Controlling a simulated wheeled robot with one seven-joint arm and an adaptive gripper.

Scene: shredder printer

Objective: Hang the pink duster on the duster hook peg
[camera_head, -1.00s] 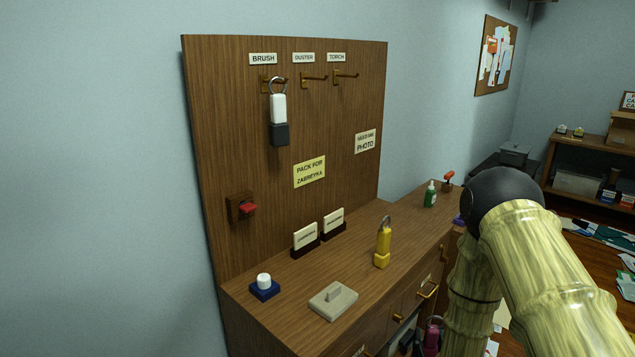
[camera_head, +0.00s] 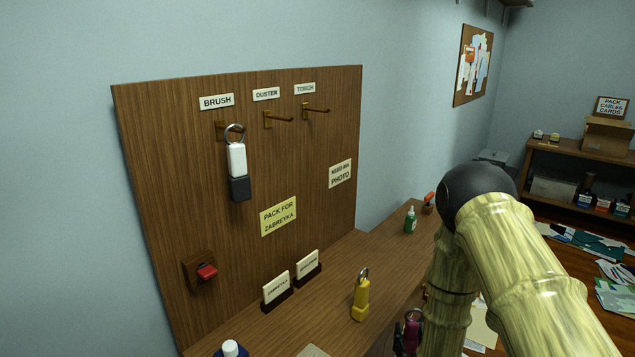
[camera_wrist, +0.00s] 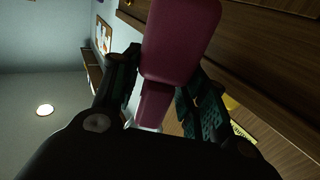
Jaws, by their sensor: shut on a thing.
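The pink duster (camera_wrist: 178,45) fills the upper middle of the wrist view, between the two dark green fingers of my gripper (camera_wrist: 165,92). My gripper is shut on it. In the head view a small dark pink part of the duster (camera_head: 411,333) shows low, beside my bamboo-patterned arm; the rest is hidden. The brass duster hook peg (camera_head: 279,119) sticks out from the wooden board under the DUSTER label (camera_head: 266,94) and is empty. The held duster is below and to the right of the peg in the head view, apart from it.
A white and black brush (camera_head: 237,168) hangs by its ring on the left peg. The torch peg (camera_head: 316,110) on the right is empty. A yellow torch-like item (camera_head: 361,298) stands on the counter (camera_head: 335,274). Card holders (camera_head: 277,291) and a red switch (camera_head: 207,272) are near the board.

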